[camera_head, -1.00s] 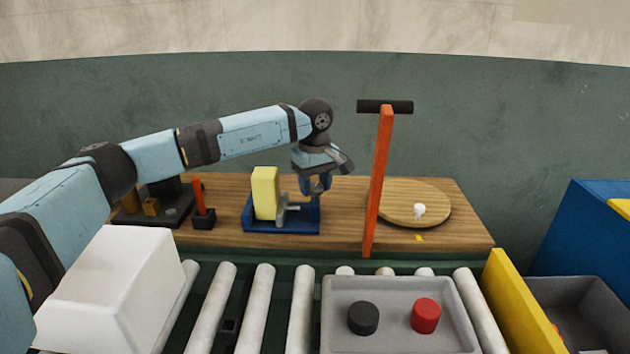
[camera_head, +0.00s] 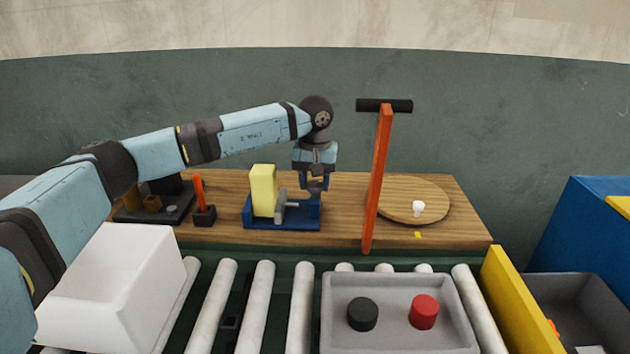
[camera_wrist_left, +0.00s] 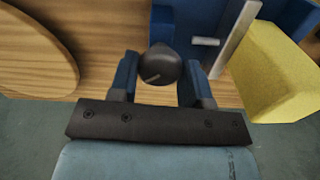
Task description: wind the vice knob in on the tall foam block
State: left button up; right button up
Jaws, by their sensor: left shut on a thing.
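The tall yellow foam block (camera_head: 263,191) stands upright in the blue vice (camera_head: 262,225) on the wooden bench. The grey vice jaw (camera_head: 280,206) is right beside its right face; I cannot tell whether they touch. My left gripper (camera_head: 314,190) is at the vice's right end. In the left wrist view the round dark vice knob (camera_wrist_left: 160,66) with a pale mark sits between the two blue fingers of my gripper (camera_wrist_left: 160,80), which is shut on it. The block also shows there (camera_wrist_left: 275,75) at the right. In the head view the fingers largely hide the knob. My right gripper is out of view.
An orange post with a black crossbar (camera_head: 384,150) stands just right of my gripper, by a round wooden board (camera_head: 432,205). A dark fixture (camera_head: 165,212) is at the bench's left. Rollers, a grey tray (camera_head: 395,340) and a white bin (camera_head: 110,290) lie in front.

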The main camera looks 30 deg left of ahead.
aim_at(315, 184)
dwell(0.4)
pick_arm(q)
jog(key=o, duration=0.9)
jog(key=shift+r, duration=0.15)
notch_tip(315, 184, up, 14)
jog(key=shift+f+p, duration=0.15)
jog(key=shift+p, duration=0.4)
